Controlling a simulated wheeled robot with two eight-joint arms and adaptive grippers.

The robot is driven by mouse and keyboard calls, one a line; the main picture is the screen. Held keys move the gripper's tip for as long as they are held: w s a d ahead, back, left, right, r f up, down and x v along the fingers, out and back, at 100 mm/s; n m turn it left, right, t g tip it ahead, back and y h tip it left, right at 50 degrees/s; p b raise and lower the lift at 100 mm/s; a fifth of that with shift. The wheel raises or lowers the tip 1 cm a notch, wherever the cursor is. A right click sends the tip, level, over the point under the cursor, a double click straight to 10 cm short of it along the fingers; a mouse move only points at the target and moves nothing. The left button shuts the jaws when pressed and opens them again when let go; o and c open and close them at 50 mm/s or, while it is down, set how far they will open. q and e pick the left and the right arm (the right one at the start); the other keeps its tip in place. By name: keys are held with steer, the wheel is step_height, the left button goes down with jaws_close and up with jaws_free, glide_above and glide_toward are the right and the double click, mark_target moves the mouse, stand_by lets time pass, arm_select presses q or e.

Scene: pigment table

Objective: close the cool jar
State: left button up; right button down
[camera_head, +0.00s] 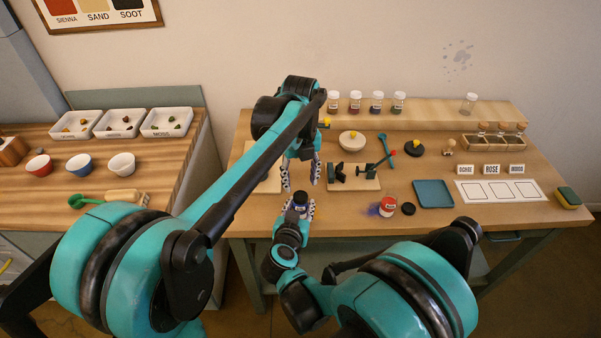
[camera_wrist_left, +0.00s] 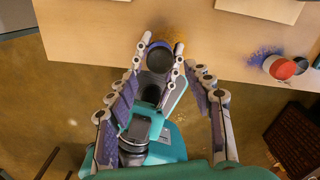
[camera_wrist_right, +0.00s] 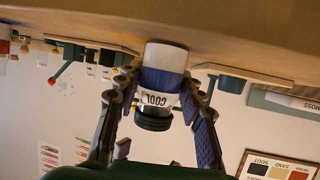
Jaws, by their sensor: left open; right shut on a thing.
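The cool jar (camera_wrist_right: 163,80) has a white body, a blue band and a label reading COOL in the right wrist view. My right gripper (camera_wrist_right: 160,72) is shut on it from both sides. A black lid (camera_wrist_right: 153,121) sits at the jar's mouth; whether it is fastened cannot be told. The jar also shows near the table's front edge in the head view (camera_head: 300,198). My left gripper (camera_head: 301,186) is open, pointing down just above the jar. In the left wrist view its fingers stand either side of the dark round lid top (camera_wrist_left: 158,58), apparently without gripping it.
To the right, a red-and-white jar (camera_head: 388,206) stands open beside a loose black lid (camera_head: 408,209) and a blue powder spill (camera_head: 373,210). A teal tray (camera_head: 433,194) is farther right. Orange powder (camera_wrist_left: 179,47) lies near the cool jar.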

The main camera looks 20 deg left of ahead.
arm_select(q)
steer(key=n, duration=0.7)
steer(key=shift+r, duration=0.25)
steer(key=n, duration=0.4)
steer(key=shift+r+n, duration=0.15)
steer(key=shift+n, duration=0.15)
steer(key=n, duration=0.7)
steer(key=shift+r, duration=0.25)
steer(key=n, duration=0.4)
steer(key=shift+r+n, duration=0.1)
steer(key=shift+n, duration=0.3)
steer(key=n, duration=0.4)
steer(key=shift+r+n, duration=0.15)
steer(key=shift+n, duration=0.15)
steer(key=n, duration=0.7)
steer(key=shift+r, duration=0.25)
steer(key=n, duration=0.4)
steer(key=shift+r, duration=0.15)
steer(key=n, duration=0.6)
steer(key=shift+r+n, duration=0.2)
steer(key=shift+n, duration=0.1)
steer(key=shift+f, duration=0.15)
